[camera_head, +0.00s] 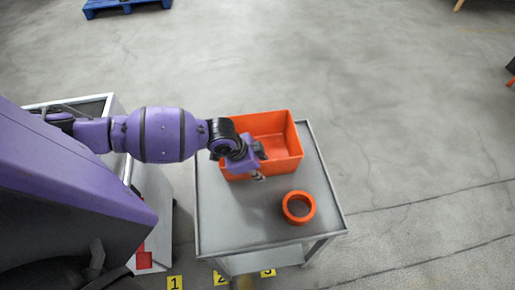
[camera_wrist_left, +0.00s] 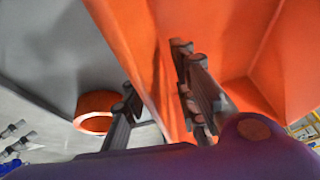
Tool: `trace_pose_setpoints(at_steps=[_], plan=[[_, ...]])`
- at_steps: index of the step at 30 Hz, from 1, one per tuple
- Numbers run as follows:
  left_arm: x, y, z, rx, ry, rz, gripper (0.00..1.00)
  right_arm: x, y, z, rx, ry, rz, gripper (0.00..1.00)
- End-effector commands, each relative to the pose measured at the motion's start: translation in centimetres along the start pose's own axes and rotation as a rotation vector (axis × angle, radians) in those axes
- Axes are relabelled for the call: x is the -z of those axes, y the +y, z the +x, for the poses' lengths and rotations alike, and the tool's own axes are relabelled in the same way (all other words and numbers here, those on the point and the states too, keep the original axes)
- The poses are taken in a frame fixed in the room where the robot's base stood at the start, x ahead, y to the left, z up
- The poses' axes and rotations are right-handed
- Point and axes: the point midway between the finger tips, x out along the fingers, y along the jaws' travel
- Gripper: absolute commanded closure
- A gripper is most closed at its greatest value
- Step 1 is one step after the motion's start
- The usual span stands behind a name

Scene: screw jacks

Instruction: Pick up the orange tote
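The orange tote (camera_head: 283,150) is an open box standing on a grey table. Its wall also fills much of the left wrist view (camera_wrist_left: 225,35). My left gripper (camera_head: 260,172) is at the tote's near wall. In the left wrist view the gripper (camera_wrist_left: 155,100) is open, with one finger outside the wall and the other inside. A gap shows beside the wall; whether either finger touches is unclear. Dark finger-like parts of what looks like my right gripper (camera_wrist_left: 16,138) show small at the left wrist view's lower left; their opening cannot be judged.
An orange ring (camera_head: 288,214) lies on the grey table (camera_head: 235,225) near the tote. A light cabinet (camera_head: 152,200) stands left of the table, partly behind my arm. Numbered yellow floor markers (camera_head: 174,283) lie in front. A blue pallet (camera_head: 128,4) lies far back; the floor between is clear.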

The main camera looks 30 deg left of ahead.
Motion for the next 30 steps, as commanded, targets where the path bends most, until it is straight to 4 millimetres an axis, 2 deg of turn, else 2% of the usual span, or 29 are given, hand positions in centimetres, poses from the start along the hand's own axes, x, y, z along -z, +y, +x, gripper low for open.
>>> trace_pose_setpoints(at_steps=[4,12,18,30], plan=[[0.1,0.0,1.6,-0.001,0.002,-0.001,0.73,-0.1,0.0,0.1,0.000,-0.001,0.000,0.75],[0.1,0.0,1.7,0.001,0.002,0.001,0.75,-0.1,0.1,0.1,-0.001,0.000,0.000,0.75],[0.1,0.0,1.7,0.001,0.002,0.000,1.00,-0.1,0.1,0.1,-0.001,0.000,0.000,0.75],[0.3,-0.1,1.6,0.003,0.005,0.002,1.00,-0.1,0.1,0.1,-0.001,0.000,0.001,0.75]])
